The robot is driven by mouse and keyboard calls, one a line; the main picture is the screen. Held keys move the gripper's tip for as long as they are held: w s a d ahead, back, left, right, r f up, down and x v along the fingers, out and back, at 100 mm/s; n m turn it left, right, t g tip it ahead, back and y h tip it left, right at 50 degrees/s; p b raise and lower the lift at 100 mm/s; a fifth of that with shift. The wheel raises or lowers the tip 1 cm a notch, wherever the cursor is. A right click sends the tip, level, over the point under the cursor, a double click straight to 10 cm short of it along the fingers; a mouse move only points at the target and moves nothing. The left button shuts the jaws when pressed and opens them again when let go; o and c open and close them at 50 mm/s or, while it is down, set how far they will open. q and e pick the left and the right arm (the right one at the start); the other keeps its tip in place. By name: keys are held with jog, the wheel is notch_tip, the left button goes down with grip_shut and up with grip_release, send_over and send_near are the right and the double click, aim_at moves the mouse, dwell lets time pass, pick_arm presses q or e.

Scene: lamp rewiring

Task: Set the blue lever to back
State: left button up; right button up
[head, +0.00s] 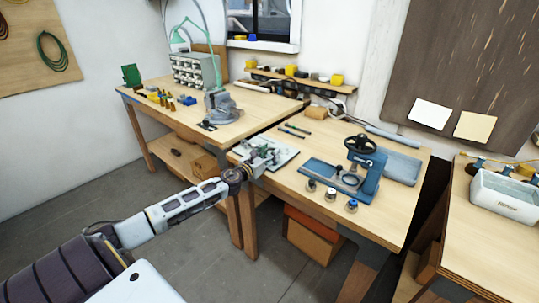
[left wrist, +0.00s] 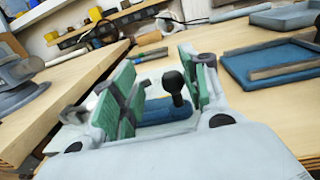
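In the left wrist view a blue part (left wrist: 165,110) with a black stick and round black knob (left wrist: 174,82) shows between my fingers; I take it to be the blue lever. The knob is nearer the right-hand finger, with a clear gap to the left-hand one; whether it touches is hard to tell. My left gripper (left wrist: 160,98) has green pads and is open around it. In the head view my left gripper (head: 264,154) is over the pale plate (head: 286,153) at the bench's left end, hiding the lever there. My right gripper is not in view.
A blue press (head: 367,175) with a black handwheel stands right of the plate, with several small jars in front. A grey tray (head: 402,167) lies behind it. The left bench (head: 160,119) holds a green lamp, a drawer cabinet and a grey vise.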

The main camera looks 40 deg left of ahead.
pick_arm(q)
jog(key=shift+d, duration=0.2)
jog(key=shift+s+f, duration=0.1)
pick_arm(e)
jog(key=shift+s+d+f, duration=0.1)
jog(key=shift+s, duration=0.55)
pick_arm(q)
jog(key=shift+s, duration=0.1)
jog(key=shift+s, duration=0.6)
jog(key=s, duration=1)
jog(key=shift+s+a, duration=0.2)
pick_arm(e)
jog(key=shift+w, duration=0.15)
pick_arm(q)
jog(key=shift+n, duration=0.3)
